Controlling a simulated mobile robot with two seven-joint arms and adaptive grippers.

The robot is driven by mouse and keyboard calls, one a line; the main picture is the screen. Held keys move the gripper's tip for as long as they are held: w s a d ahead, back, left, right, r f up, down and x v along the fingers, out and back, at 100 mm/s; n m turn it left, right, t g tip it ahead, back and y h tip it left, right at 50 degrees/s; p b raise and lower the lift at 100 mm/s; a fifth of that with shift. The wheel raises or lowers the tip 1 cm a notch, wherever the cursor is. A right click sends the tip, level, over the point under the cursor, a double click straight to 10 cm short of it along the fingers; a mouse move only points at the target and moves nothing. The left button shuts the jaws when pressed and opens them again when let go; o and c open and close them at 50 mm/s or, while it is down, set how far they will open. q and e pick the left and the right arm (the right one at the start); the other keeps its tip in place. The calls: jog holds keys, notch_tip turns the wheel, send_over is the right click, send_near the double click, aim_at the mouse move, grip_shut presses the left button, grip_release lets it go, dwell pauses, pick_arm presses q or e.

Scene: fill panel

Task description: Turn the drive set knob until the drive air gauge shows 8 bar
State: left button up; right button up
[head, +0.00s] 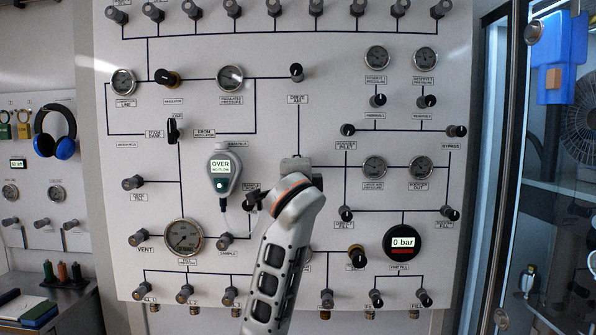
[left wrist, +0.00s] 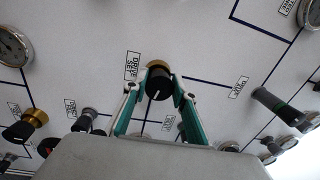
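The drive set knob (left wrist: 159,83) is black with a brass collar and a white pointer line, beside its "DRIVE SET" label in the left wrist view. My left gripper (left wrist: 160,86) has its teal fingers on both sides of the knob, with the tips appearing to press on it. In the head view my left arm covers the knob and the fingertips. My right gripper is in neither view.
A black-and-brass knob (head: 356,256) stands low right of my arm. A gauge unit (head: 221,170) reading "OVER" hangs left of it. A round display (head: 402,243) reads 0 bar. The drive air knob (head: 297,72) is above. Several knobs and gauges crowd the white panel.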

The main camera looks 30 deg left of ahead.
pick_arm(q)
jog(key=shift+o, duration=1.3)
jog(key=r+v, duration=0.1)
jog(key=v, duration=1.1)
jog(key=shift+f, duration=0.45)
dwell(0.8)
